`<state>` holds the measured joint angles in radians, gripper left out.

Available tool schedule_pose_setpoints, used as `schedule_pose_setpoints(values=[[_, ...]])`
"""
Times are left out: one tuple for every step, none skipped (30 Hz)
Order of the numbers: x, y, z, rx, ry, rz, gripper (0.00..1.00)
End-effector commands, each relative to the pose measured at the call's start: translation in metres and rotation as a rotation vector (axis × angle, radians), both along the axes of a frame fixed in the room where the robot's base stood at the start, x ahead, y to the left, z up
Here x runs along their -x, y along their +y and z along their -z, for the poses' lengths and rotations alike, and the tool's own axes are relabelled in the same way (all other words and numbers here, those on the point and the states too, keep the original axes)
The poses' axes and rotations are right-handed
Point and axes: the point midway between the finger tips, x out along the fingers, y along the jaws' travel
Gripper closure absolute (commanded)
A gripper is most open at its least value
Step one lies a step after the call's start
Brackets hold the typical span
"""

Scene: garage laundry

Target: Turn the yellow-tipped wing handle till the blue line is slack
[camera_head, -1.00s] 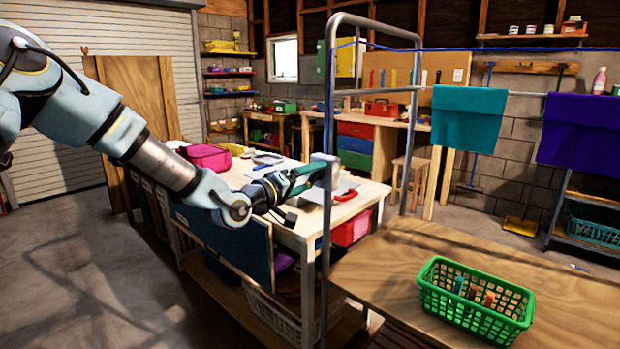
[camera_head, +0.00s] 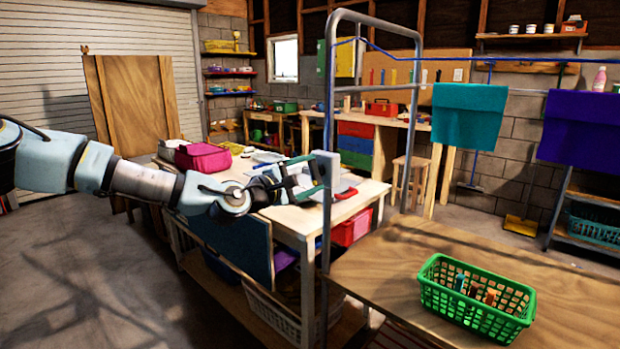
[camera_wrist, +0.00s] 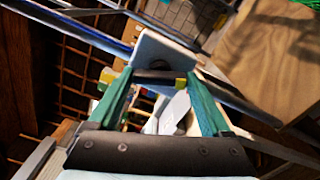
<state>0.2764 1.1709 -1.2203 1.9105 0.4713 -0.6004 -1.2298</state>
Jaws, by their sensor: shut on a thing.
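The wing handle (camera_wrist: 158,75) shows in the wrist view as a dark bar with a yellow tip, in front of a pale bracket. My gripper (camera_wrist: 157,82) is shut on it, with one green finger at either end. In the head view my gripper (camera_head: 308,175) reaches the bracket (camera_head: 327,168) on the grey metal post; the handle is mostly hidden there.
A teal towel (camera_head: 468,115) and a purple towel (camera_head: 582,130) hang at the right. A green basket (camera_head: 470,305) stands on the wooden table (camera_head: 400,265). A workbench (camera_head: 290,222) with a pink bag (camera_head: 203,157) lies under my arm.

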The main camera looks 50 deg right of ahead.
Motion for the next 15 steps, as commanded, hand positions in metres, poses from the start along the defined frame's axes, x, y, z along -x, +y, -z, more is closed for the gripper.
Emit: schedule_pose_setpoints(values=[[-0.0018, 0.0005, 0.0027, -0.002, 0.048, -0.003, 0.73], [-0.0014, 0.0004, 0.0027, -0.003, 0.077, -0.003, 0.73], [-0.0014, 0.0003, 0.0028, -0.005, 0.114, -0.003, 0.73], [-0.0012, 0.0003, 0.0025, -0.007, 0.142, -0.002, 0.73], [-0.0013, 0.0003, 0.0031, -0.009, 0.172, -0.003, 0.73], [-0.0013, 0.0003, 0.0028, -0.011, 0.209, -0.002, 0.73], [-0.0015, 0.0004, 0.0028, -0.013, 0.237, -0.002, 0.73], [-0.0017, 0.0004, 0.0030, -0.014, 0.265, -0.002, 0.73], [-0.0015, 0.0003, 0.0026, -0.016, 0.300, -0.002, 0.73], [-0.0013, 0.0003, 0.0028, -0.017, 0.326, -0.001, 0.73], [-0.0011, 0.0002, 0.0028, -0.020, 0.352, -0.001, 0.73], [-0.0010, 0.0002, 0.0028, -0.022, 0.386, -0.001, 0.73], [-0.0009, 0.0002, 0.0027, -0.023, 0.410, -0.001, 0.73], [-0.0009, 0.0001, 0.0024, -0.025, 0.433, -0.001, 0.73], [-0.0010, 0.0001, 0.0025, -0.026, 0.463, -0.001, 0.73]])
